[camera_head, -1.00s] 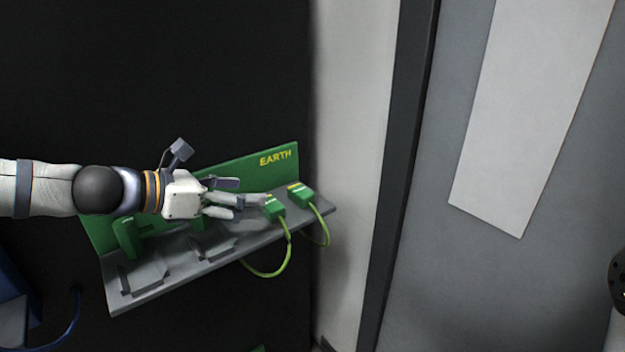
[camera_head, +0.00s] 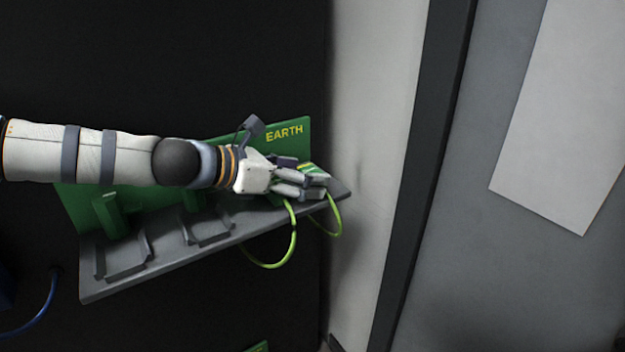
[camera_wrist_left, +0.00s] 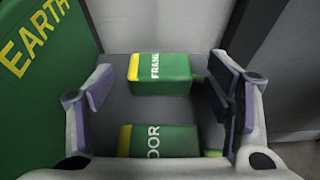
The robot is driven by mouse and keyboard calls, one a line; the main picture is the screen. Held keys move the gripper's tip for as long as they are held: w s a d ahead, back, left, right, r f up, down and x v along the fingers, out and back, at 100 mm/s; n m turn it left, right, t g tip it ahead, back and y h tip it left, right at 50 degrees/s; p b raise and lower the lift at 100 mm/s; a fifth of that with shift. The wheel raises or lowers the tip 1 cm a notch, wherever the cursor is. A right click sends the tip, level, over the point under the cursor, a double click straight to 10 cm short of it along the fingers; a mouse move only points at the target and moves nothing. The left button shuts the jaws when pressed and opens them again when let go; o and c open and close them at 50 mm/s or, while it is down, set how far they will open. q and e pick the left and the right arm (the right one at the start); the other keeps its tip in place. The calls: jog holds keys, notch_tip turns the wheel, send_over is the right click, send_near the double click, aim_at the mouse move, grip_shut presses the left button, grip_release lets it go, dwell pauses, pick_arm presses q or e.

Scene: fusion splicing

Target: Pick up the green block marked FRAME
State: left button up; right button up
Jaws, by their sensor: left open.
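The green block marked FRAME (camera_wrist_left: 165,74) has a yellow end and lies on the grey shelf in the left wrist view. It sits ahead, between the lines of my open left fingers (camera_wrist_left: 165,98), with no contact visible. A second green block, its lettering reading "OOR" (camera_wrist_left: 165,141), lies nearer the wrist in the same view. In the head view my left gripper (camera_head: 303,184) is over the right end of the shelf and hides most of both blocks. A bit of the FRAME block (camera_head: 311,167) shows just behind the fingers. My right gripper is not in view.
The grey shelf (camera_head: 165,260) has empty cradles on its left part. A green back panel marked EARTH (camera_head: 290,150) stands behind it. Green cables (camera_head: 293,240) hang from the blocks below the front edge. A pale wall (camera_head: 365,150) is close on the right.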

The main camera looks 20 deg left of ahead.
pick_arm(q)
jog(key=c, duration=1.3)
